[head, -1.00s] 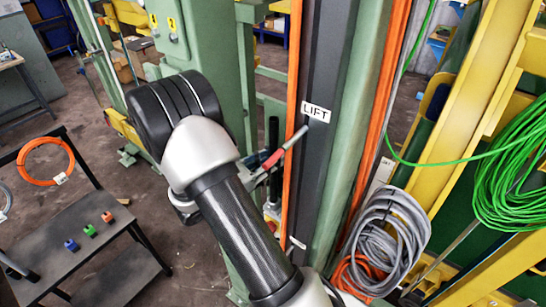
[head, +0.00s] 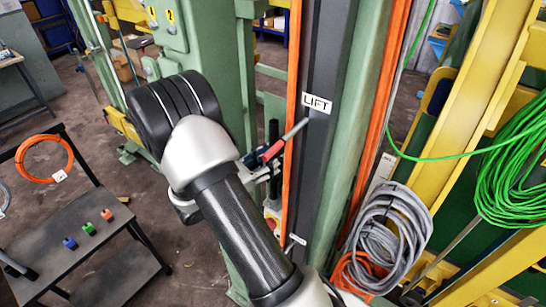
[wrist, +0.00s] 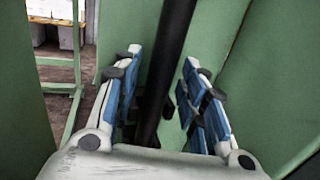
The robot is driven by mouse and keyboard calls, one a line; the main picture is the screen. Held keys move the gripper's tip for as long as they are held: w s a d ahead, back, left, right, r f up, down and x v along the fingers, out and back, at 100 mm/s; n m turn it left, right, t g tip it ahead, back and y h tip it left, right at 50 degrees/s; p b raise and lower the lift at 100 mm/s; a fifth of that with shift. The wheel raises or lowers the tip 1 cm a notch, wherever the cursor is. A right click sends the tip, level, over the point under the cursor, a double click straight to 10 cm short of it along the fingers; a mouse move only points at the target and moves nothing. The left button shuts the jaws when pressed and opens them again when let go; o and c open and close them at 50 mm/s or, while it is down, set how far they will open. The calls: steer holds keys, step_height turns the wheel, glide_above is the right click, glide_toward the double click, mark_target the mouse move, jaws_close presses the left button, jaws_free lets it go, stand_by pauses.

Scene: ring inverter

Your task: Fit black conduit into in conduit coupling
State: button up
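The black conduit (wrist: 168,62) is a dark upright pipe in the wrist view, running between the two blue-padded fingers of my gripper (wrist: 162,60). The fingers are apart, with a narrow gap showing between the conduit and the right finger lower down. The conduit's lower end is hidden by my gripper's body. I cannot make out the conduit coupling in either view.
A dark column labelled LIFT (head: 318,103) and green machine panels (head: 212,60) stand close around my gripper. A grey cable coil (head: 390,232) and a green cable coil (head: 515,170) hang at the right. A dark cart (head: 85,225) with small coloured blocks stands at left.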

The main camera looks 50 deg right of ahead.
steer(key=shift+a+f, duration=0.1)
steer(key=w+a, duration=0.2)
steer(key=a, duration=0.9)
steer(key=shift+a, duration=0.3)
steer(key=shift+w, duration=0.1)
